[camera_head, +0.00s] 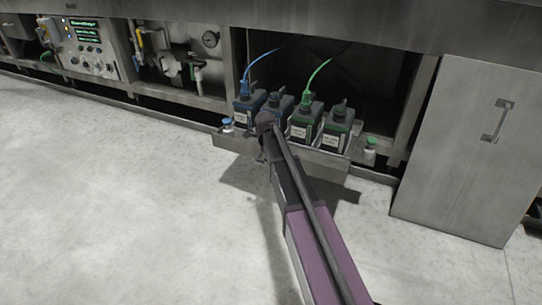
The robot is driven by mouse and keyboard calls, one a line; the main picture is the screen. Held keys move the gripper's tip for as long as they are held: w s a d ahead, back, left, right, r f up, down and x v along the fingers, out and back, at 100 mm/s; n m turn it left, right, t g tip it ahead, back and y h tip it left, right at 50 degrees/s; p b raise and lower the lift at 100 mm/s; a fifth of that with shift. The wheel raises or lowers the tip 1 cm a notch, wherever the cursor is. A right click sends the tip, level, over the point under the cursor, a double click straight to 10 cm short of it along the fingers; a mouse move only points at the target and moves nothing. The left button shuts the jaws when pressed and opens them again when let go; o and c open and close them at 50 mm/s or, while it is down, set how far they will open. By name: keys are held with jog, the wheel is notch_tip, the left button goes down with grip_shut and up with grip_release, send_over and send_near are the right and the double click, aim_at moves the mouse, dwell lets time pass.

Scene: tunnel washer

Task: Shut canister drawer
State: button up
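The canister drawer (232,141) is a low metal tray that sticks out from an open bay of the washer. In it stand two blue canisters (248,108) (277,108) and two green canisters (305,124) (337,130), with a small bottle at each end. A blue hose and a green hose run up from two of the canisters. My gripper (264,158) is at the drawer's front, left of its middle. My arm hides part of the drawer front. I cannot tell whether the gripper touches it, and its fingers are too small and dark to read.
A metal cabinet door (450,150) with a handle stands right of the bay. To the left are a bay with a gauge (210,39) and pipes, and a control panel (88,46) with lit displays. The pale floor (120,200) in front is clear.

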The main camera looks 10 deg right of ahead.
jog(key=s+r+n+p, duration=0.1)
jog(key=s+r+p, duration=0.1)
jog(key=r+p, duration=0.6)
jog(key=s+r+n+p, duration=0.2)
jog(key=s+r+p, duration=0.1)
jog(key=r+p, duration=0.6)
jog(key=shift+a+r, duration=0.25)
jog(key=shift+a, duration=0.2)
jog(key=shift+s, duration=0.1)
dwell(0.4)
jog(key=w+a+f+m+b, duration=0.1)
jog(key=w+f+m+b, duration=0.2)
jog(key=f+b, duration=0.3)
jog(key=shift+w+a, duration=0.3)
jog(key=shift+w, duration=0.05)
jog(key=shift+f, duration=0.1)
jog(key=f+b, duration=0.4)
jog(key=w+d+f+b, duration=0.1)
jog(key=f+b, duration=0.4)
jog(key=w+f+b, duration=0.1)
jog(key=f+b, duration=0.3)
jog(key=shift+d+f+b, duration=0.15)
jog(key=shift+d+b, duration=0.1)
jog(key=shift+b, duration=0.05)
dwell(0.7)
